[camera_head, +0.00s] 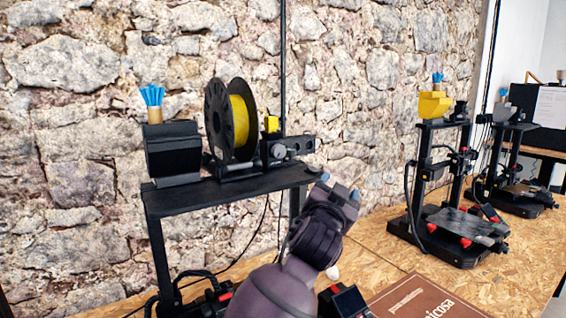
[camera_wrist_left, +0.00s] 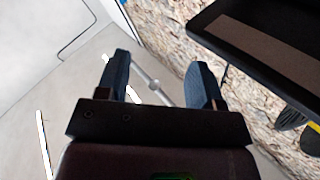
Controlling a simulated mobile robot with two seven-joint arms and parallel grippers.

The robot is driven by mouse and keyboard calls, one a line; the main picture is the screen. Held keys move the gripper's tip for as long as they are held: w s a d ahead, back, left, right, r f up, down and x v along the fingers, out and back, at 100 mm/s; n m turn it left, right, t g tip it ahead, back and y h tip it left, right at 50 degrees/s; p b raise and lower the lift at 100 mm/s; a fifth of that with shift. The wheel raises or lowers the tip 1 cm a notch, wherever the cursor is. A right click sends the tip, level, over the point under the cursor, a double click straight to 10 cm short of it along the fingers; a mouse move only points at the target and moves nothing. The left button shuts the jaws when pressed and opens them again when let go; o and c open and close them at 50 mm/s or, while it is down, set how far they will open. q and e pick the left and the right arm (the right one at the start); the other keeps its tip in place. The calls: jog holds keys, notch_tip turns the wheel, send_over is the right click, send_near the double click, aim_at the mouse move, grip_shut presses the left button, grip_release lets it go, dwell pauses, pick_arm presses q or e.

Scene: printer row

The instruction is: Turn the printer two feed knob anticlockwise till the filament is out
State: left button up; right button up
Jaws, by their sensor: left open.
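The nearest printer has a black frame with a top bar (camera_head: 230,190). A spool of yellow filament (camera_head: 238,118) stands on the bar. Right of the spool is a dark feed unit (camera_head: 272,150) with a small round knob-like part (camera_head: 278,151) on its front; which printer is number two cannot be told. My left gripper (camera_head: 340,187) is open and empty, in front of the frame's right end, lower and to the right of the feed unit, apart from it. In the left wrist view the open fingers (camera_wrist_left: 160,72) have nothing between them. My right gripper is not in view.
A dark box with a blue-topped cup (camera_head: 153,105) stands left of the spool. Two more printers stand on the chipboard bench at right, the closer one with a yellow part (camera_head: 433,104). A brown box (camera_head: 420,298) lies in front. A stone wall (camera_head: 345,70) rises behind.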

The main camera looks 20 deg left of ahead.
pick_arm(q)
notch_tip(320, 180, up, 8)
jog(key=n+y+b, duration=0.2)
jog(key=n+y, duration=0.1)
jog(key=y, duration=0.3)
jog(key=n+g+y, duration=0.8)
jog(key=n, duration=0.1)
send_near(280, 153)
jog(key=x, duration=0.7)
jog(key=shift+w+a, duration=0.25)
jog(key=shift+x, duration=0.8)
